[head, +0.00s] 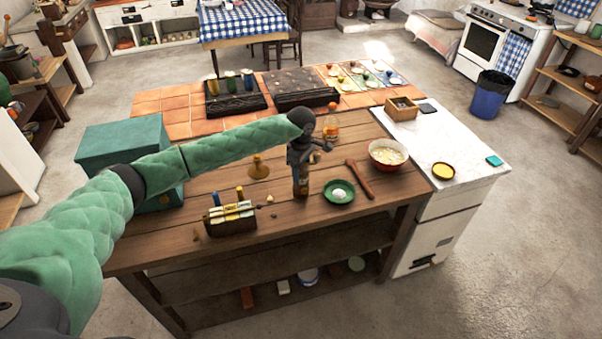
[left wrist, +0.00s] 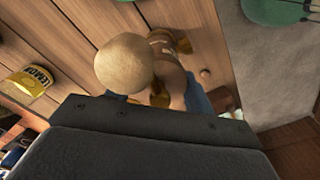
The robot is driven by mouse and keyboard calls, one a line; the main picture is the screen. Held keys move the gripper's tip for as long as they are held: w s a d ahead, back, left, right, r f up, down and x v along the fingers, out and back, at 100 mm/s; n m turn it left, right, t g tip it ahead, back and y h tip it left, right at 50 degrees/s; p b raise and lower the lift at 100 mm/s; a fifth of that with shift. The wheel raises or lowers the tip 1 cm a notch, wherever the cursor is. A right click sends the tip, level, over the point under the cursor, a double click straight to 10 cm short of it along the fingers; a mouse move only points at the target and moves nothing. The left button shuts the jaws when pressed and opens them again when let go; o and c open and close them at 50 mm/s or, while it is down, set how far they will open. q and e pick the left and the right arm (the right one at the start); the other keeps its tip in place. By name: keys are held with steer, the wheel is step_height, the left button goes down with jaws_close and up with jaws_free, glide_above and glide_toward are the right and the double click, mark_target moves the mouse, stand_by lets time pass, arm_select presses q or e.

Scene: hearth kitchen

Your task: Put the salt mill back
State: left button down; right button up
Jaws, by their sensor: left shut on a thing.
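The salt mill, a wooden mill with a round pale knob, shows below my left gripper (head: 301,172) in the head view (head: 301,189). Its knob and part of its body fill the middle of the left wrist view (left wrist: 125,64). My left gripper is shut on the mill, with yellow finger pads (left wrist: 160,95) against its body. The mill looks about upright over the wooden table (head: 285,228); I cannot tell whether its base touches the top. The gripper hides its upper part in the head view. My right gripper is not in view.
A green plate (head: 329,197) with a white lump, a wooden utensil (head: 360,178) and a bowl (head: 388,165) stand to the right. A rack of packets (head: 230,224) and a yellow funnel-shaped thing (head: 257,170) are to the left. A lemon tin (left wrist: 30,80) stands near.

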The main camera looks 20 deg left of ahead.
arm_select(q)
steer(key=shift+w+a+f, duration=0.1)
steer(key=shift+w+f, duration=0.05)
steer(key=shift+f, duration=0.7)
steer(key=c, duration=0.6)
jaws_free()
steer(key=shift+f, duration=0.1)
steer(key=shift+o, duration=0.2)
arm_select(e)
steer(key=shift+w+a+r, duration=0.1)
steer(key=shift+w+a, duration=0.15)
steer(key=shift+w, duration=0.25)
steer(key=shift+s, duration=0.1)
